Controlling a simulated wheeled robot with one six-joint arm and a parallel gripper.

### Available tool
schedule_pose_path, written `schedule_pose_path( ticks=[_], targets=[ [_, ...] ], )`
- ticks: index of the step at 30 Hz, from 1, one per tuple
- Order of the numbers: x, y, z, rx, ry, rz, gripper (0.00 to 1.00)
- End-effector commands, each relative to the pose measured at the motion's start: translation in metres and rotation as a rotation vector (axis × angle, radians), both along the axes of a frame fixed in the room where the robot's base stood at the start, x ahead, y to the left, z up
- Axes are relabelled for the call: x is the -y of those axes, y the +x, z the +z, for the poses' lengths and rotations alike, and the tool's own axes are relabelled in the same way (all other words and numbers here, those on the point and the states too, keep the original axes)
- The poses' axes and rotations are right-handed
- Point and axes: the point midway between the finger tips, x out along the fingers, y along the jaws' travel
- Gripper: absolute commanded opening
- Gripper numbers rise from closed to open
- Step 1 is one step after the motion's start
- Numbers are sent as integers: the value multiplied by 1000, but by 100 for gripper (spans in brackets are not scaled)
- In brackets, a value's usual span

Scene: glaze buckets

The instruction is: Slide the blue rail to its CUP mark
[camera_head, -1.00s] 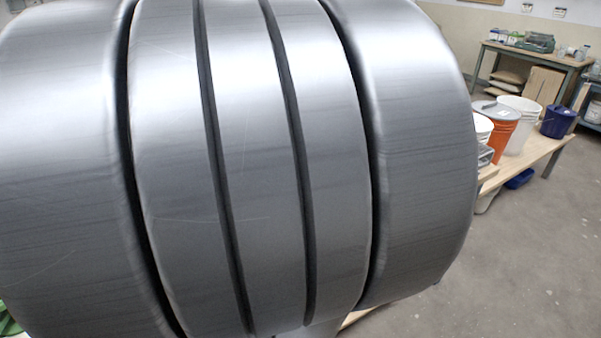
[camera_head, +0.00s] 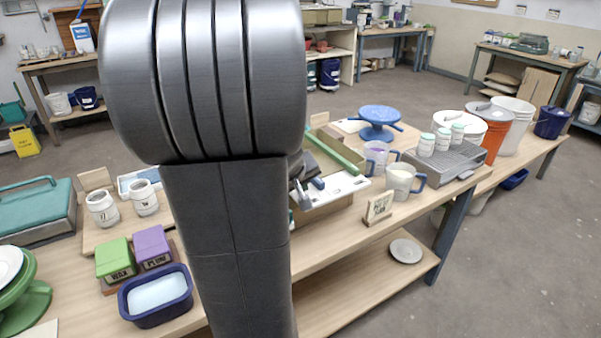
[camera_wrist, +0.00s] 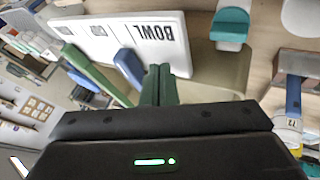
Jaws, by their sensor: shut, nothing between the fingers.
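The blue rail (camera_wrist: 128,67) shows in the wrist view as a short blue bar beside a white board (camera_wrist: 162,37) marked BOWL. No CUP mark is readable. A longer green bar (camera_wrist: 92,72) lies to the left of the blue rail. My gripper (camera_wrist: 160,70) is shut and empty, its fingertips close to the right of the blue rail in the picture; I cannot tell whether they touch it. In the head view the blue rail (camera_head: 318,184) and the white board (camera_head: 345,188) show to the right of my arm, which hides part of that area.
Two mugs (camera_head: 404,180) and a small sign (camera_head: 378,207) stand right of the board. A blue turntable (camera_head: 380,118) is behind. Jars stand on a grey box (camera_head: 445,160). A blue tub (camera_head: 156,297) and green and purple blocks (camera_head: 152,247) are at left.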

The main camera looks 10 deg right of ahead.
Motion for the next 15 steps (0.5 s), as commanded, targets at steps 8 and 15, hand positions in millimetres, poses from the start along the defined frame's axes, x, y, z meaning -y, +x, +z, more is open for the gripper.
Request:
schedule_pose_path(
  ticks=[8, 15],
  targets=[
    [19, 7, 1, 0, 0, 0, 0],
    [20, 7, 1, 1, 0, 1, 0]
  ],
)
